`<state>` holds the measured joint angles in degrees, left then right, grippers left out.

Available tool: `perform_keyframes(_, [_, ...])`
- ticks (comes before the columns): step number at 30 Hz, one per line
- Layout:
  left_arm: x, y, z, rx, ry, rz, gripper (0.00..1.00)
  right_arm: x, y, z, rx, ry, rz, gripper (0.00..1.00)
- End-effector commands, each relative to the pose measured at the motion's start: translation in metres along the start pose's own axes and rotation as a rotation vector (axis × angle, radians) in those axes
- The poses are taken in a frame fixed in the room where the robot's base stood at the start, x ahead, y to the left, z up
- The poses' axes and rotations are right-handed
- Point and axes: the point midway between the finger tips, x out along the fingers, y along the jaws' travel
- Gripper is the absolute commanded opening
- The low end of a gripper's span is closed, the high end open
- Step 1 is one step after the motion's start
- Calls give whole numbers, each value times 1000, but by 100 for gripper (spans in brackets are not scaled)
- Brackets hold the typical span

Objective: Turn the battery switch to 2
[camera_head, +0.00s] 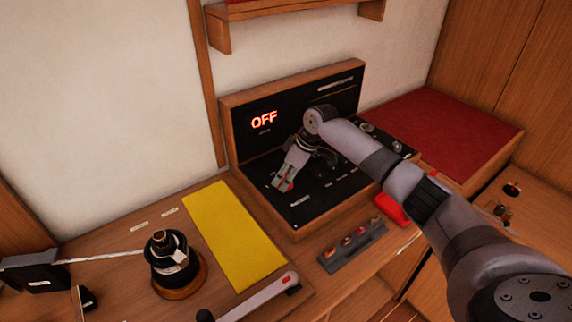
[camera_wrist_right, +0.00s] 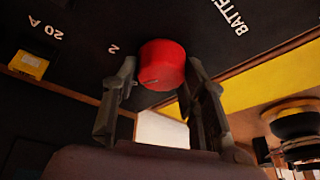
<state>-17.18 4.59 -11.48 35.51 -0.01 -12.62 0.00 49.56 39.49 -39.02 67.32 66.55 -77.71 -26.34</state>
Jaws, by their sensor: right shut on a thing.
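The battery switch is a round red knob on the black panel (camera_head: 325,187). In the right wrist view the red knob (camera_wrist_right: 162,65) sits between the two fingers of my right gripper (camera_wrist_right: 157,90), with one finger on each side. A "2" and part of the word "BATTERY" are printed on the panel near it. In the head view my right gripper (camera_head: 285,184) reaches down to the lower left of the panel and hides most of the knob. A small display on the upright panel reads "OFF" (camera_head: 264,120). My left gripper does not show.
A yellow mat (camera_head: 235,235) lies left of the panel. A grey strip with several small knobs (camera_head: 352,246) lies in front of the panel. A red cushion (camera_head: 440,135) is at the right.

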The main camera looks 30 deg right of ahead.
Motion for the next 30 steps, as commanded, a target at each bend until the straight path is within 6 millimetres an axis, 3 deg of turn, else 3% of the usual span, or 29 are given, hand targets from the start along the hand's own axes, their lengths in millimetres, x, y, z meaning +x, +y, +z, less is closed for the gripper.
perform_keyframes(1, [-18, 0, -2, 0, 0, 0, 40, -7, -3, -3, 40, 1, 12, 12])
perform_keyframes(12, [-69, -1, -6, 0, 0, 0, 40, -5, -4, -2, 338, 19, 136, 12])
perform_keyframes(21, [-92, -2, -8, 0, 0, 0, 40, -2, -4, -2, 496, 31, 203, 12])
perform_keyframes(30, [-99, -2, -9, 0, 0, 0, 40, 0, -4, -1, 556, 36, 228, 12])
